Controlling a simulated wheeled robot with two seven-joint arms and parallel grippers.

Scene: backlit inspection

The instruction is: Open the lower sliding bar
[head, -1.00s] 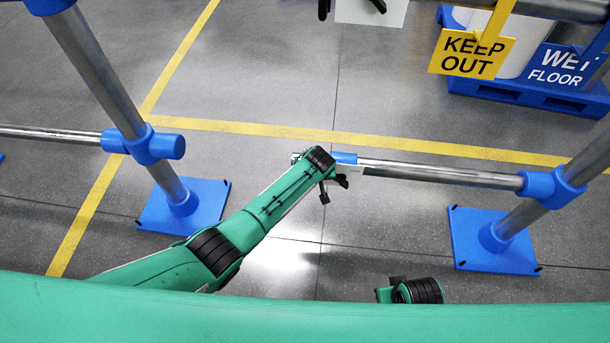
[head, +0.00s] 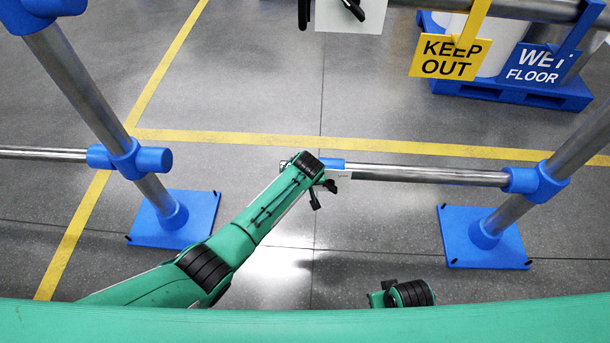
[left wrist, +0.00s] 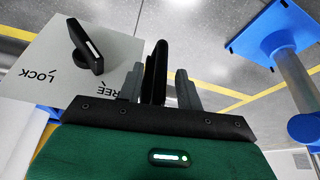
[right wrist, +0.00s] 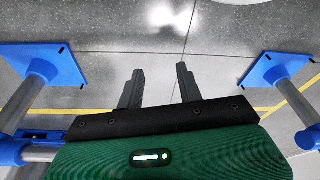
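The lower sliding bar (head: 430,174) is a horizontal metal tube running left from the right post's blue socket. Its left part has a blue sleeve (head: 331,163) and lies partly behind my left wrist. A floor gap separates it from the left post's blue receiver (head: 155,160). In the left wrist view, a pale plate (left wrist: 45,50) marked LOCK and FREE carries a black knob (left wrist: 85,45), its lower end toward FREE. My left gripper (left wrist: 160,70) has its fingers either side of an upright black handle (left wrist: 155,75), with a visible gap at the right finger. My right gripper (right wrist: 160,70) is open and empty.
Posts (head: 95,85) and (head: 580,140) stand on blue bases at left and right. An upper bar (head: 500,8) with a KEEP OUT sign (head: 450,57) crosses the top right. A blue pallet (head: 510,90) lies behind. The floor between the posts is clear.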

